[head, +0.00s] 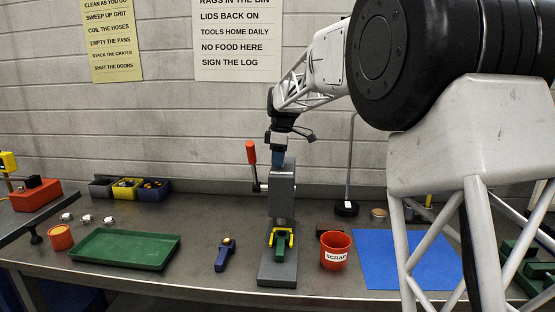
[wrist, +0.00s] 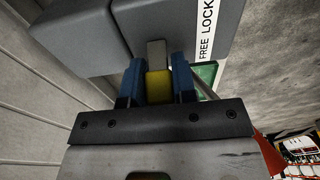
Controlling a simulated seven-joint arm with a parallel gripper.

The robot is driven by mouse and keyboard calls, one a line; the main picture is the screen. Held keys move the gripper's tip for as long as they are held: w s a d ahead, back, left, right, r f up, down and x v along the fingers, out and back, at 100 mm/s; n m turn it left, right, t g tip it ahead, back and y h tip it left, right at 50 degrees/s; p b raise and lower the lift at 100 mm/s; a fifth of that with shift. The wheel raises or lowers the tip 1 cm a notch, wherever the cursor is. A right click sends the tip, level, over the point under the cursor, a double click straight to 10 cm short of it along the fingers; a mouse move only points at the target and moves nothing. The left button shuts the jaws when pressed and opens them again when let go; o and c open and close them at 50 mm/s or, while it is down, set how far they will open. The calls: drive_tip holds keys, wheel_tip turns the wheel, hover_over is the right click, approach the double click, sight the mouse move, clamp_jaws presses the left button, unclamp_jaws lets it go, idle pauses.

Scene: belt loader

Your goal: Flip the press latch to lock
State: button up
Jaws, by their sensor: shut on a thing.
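The grey press (head: 283,186) stands upright on the bench, with a red-handled lever (head: 251,152) on its left side. In the wrist view, a white label (wrist: 206,28) on the press reads FREE and LOCK. The latch is a grey tab (wrist: 157,52) with a yellow grip (wrist: 159,88), and it lies nearer the word FREE in that view. My gripper (wrist: 158,76) has blue fingers shut on the yellow grip from both sides. In the head view my gripper (head: 279,157) is at the top of the press, and the latch is hidden there.
A yellow fixture (head: 290,238) with a green part (head: 280,246) sits at the press base. A blue-handled tool (head: 225,255) and green tray (head: 125,248) lie left.

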drive_tip(key=y, duration=0.1)
drive_tip(key=d+y, duration=0.1)
drive_tip(key=y, duration=0.1)
drive_tip(key=shift+d+r, duration=0.1)
drive_tip(key=shift+r, duration=0.1)
drive_tip(key=y, duration=0.3)
drive_tip(key=d+y, duration=0.1)
drive_tip(key=y, duration=0.1)
drive_tip(key=shift+d+f+y, duration=0.1)
drive_tip(key=shift+d+y, duration=0.1)
drive_tip(key=shift+y, duration=0.2)
drive_tip(key=o, duration=0.9)
drive_tip(key=shift+v, duration=3.85)
drive_tip(key=shift+d, duration=0.1)
